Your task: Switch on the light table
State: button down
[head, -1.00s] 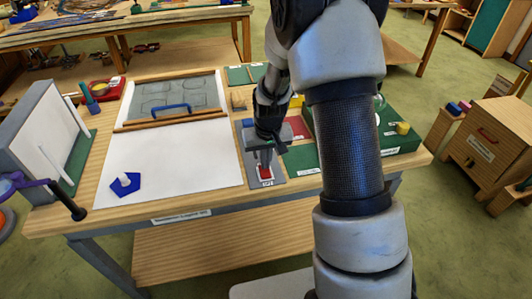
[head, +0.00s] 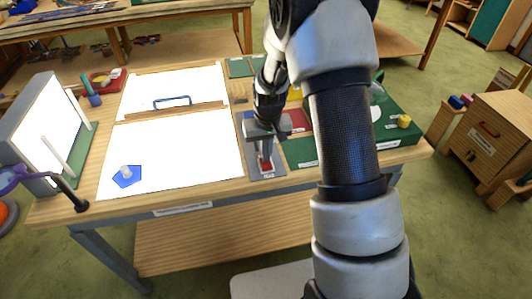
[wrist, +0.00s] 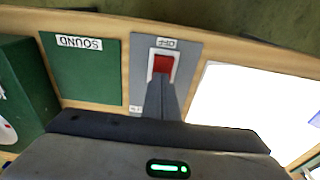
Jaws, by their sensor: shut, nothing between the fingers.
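The light table (head: 185,150) glows bright white in the head view, both in its front part and in the framed part behind. Its lit surface also shows in the wrist view (wrist: 245,105). A red rocker switch (wrist: 161,64) sits on a grey plate (wrist: 187,48) right of the light table in the head view; a label by it reads OFF. My gripper (wrist: 164,84) is shut and empty, its fingertips at the near edge of the rocker. I cannot tell whether they touch it. My gripper (head: 265,160) hangs over the plate in the head view.
A blue piece with a pale knob (head: 127,177) lies on the light table. A blue handle (head: 172,101) stands on the rear part. A green board labelled SOUND (wrist: 83,75) lies beside the switch plate.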

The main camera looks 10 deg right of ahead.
jog(key=shift+s+f, duration=0.2)
jog(key=shift+s, duration=0.35)
jog(key=shift+s+f, duration=0.15)
jog(key=shift+s, duration=0.4)
notch_tip(320, 180, up, 14)
jog(key=s+p, duration=0.1)
jog(key=shift+r+p, duration=0.25)
jog(key=shift+p, duration=0.1)
jog(key=shift+s+f+b, duration=0.1)
jog(key=shift+s+b, duration=0.1)
jog(key=shift+b, duration=0.25)
